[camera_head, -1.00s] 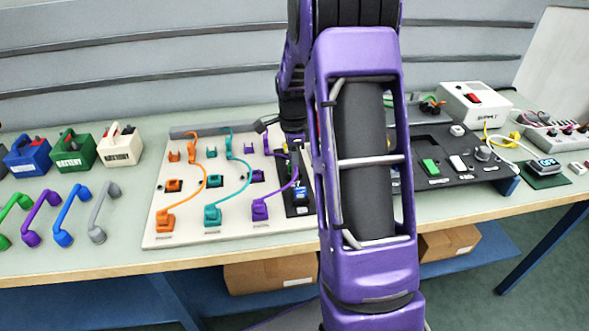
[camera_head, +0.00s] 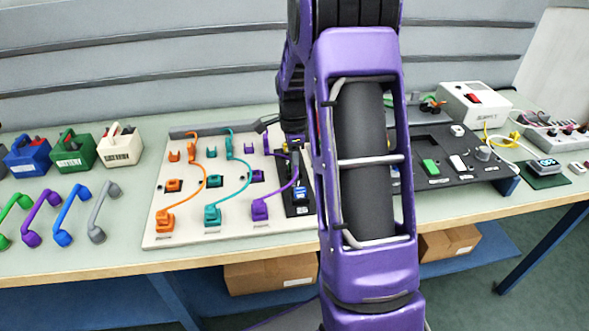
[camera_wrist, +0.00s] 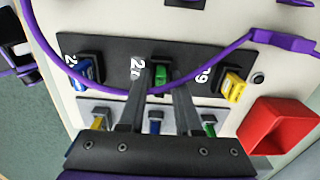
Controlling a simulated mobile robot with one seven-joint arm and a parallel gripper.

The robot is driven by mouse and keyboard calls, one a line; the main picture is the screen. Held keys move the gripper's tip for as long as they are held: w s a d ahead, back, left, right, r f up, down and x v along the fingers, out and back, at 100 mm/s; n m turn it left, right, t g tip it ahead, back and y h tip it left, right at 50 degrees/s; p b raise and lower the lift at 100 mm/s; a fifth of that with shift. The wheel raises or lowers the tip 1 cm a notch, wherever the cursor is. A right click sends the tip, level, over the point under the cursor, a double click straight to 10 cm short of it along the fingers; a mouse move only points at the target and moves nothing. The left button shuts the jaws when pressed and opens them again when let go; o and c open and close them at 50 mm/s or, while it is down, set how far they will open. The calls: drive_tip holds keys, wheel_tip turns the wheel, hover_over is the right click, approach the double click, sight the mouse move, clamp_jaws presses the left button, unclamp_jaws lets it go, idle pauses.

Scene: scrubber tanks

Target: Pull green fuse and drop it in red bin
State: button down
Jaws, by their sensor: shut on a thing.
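I cannot tell whether the fuse is still fully seated. The red bin (camera_wrist: 282,124) is to the right of the gripper, on the pale panel. In the head view my purple arm hides the fuse and the bin, and the gripper shows only partly.
A blue fuse (camera_wrist: 85,70) and a yellow fuse (camera_wrist: 233,87) flank the green one. A lower row holds another yellow (camera_wrist: 98,122), blue (camera_wrist: 155,126) and green fuse (camera_wrist: 208,125). A purple cable (camera_wrist: 205,71) sags across the strip close to the fingers.

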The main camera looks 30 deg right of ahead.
unclamp_jaws()
wheel_tip(320, 180, up, 18)
drive_tip(key=p, duration=0.2)
drive_tip(key=shift+f, duration=0.25)
idle(0.5)
drive_tip(key=shift+w, duration=0.1)
